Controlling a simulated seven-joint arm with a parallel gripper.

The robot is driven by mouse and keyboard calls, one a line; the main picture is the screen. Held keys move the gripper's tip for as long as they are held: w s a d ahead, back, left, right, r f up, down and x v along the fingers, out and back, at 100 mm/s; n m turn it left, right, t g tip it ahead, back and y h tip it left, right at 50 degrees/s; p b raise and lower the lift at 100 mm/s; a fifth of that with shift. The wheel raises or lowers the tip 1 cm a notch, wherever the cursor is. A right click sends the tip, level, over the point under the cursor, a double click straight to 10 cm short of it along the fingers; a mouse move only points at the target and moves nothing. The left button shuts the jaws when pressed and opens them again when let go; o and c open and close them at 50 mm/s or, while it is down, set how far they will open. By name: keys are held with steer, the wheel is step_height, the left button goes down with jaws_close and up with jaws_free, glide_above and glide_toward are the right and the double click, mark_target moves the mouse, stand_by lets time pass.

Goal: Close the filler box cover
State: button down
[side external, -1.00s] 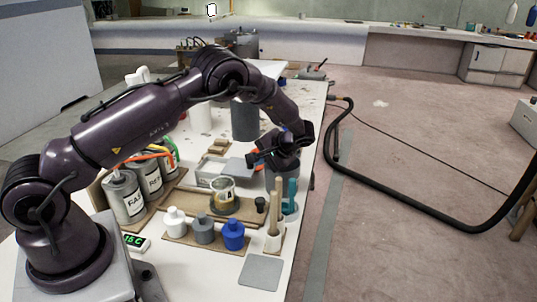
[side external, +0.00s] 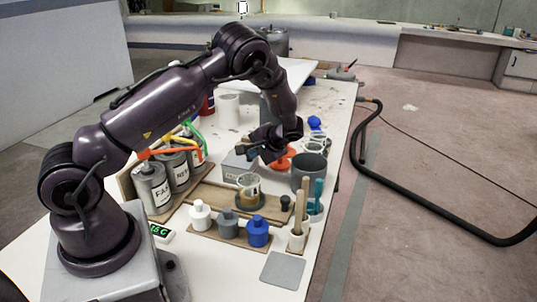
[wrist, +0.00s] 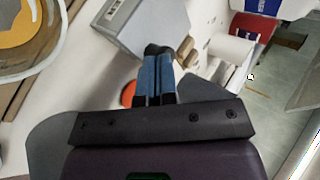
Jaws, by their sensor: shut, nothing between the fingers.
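The grey filler box (side external: 237,171) stands on the table behind the wooden board, with lettering on its front. Its cover (side external: 240,158) appears to lie down flat over the top, though my gripper partly hides the far right side. My gripper (side external: 254,150) is low beside the box's right end. In the wrist view the grey box (wrist: 140,25) is at the upper middle. There my gripper (wrist: 158,50) has its blue, black-tipped fingers together and empty, overlapping the box's near edge. I cannot tell whether they touch it.
A jar (side external: 248,188) stands on the wooden board in front of the box. A grey pot (side external: 310,173) and an orange item (side external: 282,161) are close to the right of my gripper. Labelled cans (side external: 153,187) with coloured handles stand left. Small bottles (side external: 228,222) are in front.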

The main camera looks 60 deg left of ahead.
stand_by(0.3)
steer(key=v, duration=0.9)
steer(key=s+d+r+m+t+h, duration=0.4)
steer(key=s+d+r+t+h, duration=0.4)
steer(key=s+d+r, duration=1.1)
steer(key=s+r+t, duration=0.1)
steer(key=s, duration=0.1)
steer(key=shift+s+d+m+h, duration=0.2)
steer(key=shift+s+m+h, duration=0.1)
steer(key=shift+s, duration=0.1)
